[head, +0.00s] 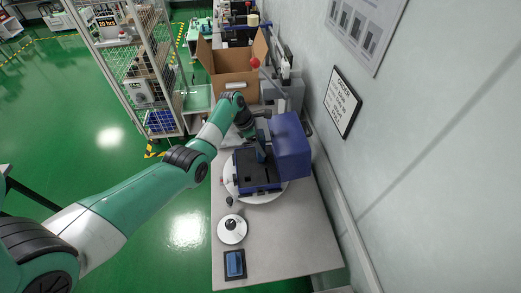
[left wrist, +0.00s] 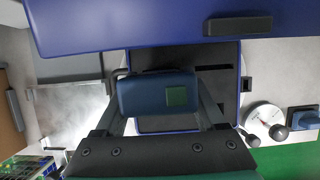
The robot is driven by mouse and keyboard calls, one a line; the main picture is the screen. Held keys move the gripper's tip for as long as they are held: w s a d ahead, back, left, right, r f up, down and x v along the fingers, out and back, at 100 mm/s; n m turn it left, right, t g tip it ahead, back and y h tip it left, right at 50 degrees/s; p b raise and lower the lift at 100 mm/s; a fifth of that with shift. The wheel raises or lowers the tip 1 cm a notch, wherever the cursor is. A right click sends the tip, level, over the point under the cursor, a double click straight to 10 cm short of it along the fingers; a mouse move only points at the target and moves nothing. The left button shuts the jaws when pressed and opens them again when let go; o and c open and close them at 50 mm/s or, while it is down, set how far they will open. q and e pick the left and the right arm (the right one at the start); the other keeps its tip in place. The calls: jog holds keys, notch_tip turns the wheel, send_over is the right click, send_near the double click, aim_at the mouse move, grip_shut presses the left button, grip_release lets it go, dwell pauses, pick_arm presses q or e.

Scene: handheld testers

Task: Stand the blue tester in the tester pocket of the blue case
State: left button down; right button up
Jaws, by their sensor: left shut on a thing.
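The blue case stands open on a round white plate (head: 231,185), its blue lid (head: 291,147) raised on the right and its dark-floored base (head: 255,179) on the left. My left gripper (head: 254,139) is shut on the blue tester (head: 260,154), over the case base. In the left wrist view, the tester (left wrist: 145,93) with a green screen sits between the two fingers. The dark case insert (left wrist: 190,60) with narrow slots shows behind it, and the lid (left wrist: 120,25) crosses the top. I cannot tell whether the tester touches the insert. My right gripper is out of view.
A white disc with a dark knob (head: 232,229) and a blue item on a dark base (head: 235,263) are nearer on the grey bench (head: 290,230). An open cardboard box (head: 233,62) and grey equipment (head: 287,91) stand beyond the case. The wall runs along the right.

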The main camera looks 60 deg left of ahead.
pick_arm(q)
notch_tip(320, 180, down, 3)
jog(key=shift+r+b, duration=0.2)
jog(key=shift+b, duration=0.1)
jog(key=shift+r, duration=0.15)
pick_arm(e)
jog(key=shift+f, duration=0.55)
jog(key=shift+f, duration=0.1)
pick_arm(q)
grip_release()
jog(key=p+v, duration=0.5)
jog(key=v, duration=0.7)
jog(key=shift+p, duration=0.3)
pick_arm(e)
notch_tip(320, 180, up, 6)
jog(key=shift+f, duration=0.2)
